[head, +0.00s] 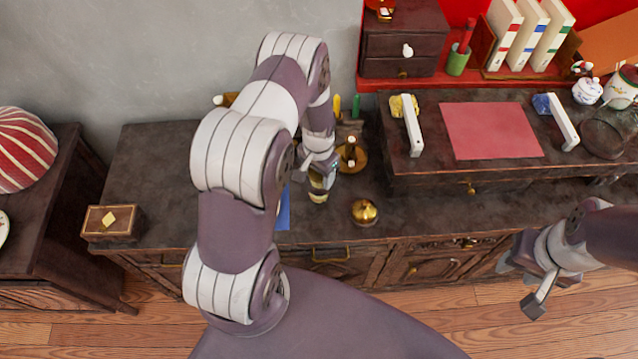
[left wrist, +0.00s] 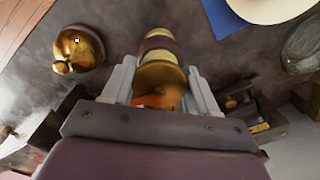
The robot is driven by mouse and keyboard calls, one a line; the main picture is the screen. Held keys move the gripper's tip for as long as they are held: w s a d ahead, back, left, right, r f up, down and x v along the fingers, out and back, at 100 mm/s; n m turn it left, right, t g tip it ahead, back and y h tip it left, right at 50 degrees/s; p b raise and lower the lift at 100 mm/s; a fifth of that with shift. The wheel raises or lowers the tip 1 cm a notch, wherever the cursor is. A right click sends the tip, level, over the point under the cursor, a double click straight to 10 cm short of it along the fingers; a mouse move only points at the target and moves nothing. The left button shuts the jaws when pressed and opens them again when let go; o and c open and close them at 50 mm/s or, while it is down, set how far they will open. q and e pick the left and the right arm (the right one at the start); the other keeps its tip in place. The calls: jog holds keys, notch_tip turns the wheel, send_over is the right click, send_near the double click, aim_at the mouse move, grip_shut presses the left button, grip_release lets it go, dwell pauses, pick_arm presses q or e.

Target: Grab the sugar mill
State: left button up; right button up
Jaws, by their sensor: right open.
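The sugar mill, a banded cream and dark piece with gold parts, shows in the left wrist view (left wrist: 160,50) and partly in the head view (head: 318,190). My left gripper (head: 322,170) is over it from above. In the left wrist view its two fingers (left wrist: 160,82) stand on either side of the gold part, close against it. I cannot tell whether they press on it. My right gripper (head: 520,278) is open and empty, in front of the cabinet at the right, well away from the mill.
A round gold pot (head: 364,211) stands right of the mill. A gold holder (head: 351,155) is just behind it. Blue cloth (head: 284,212) lies to the left. A raised shelf with a pink mat (head: 490,131) is at the right. A wooden box (head: 112,221) sits far left.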

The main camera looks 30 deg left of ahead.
pick_arm(q)
grip_shut()
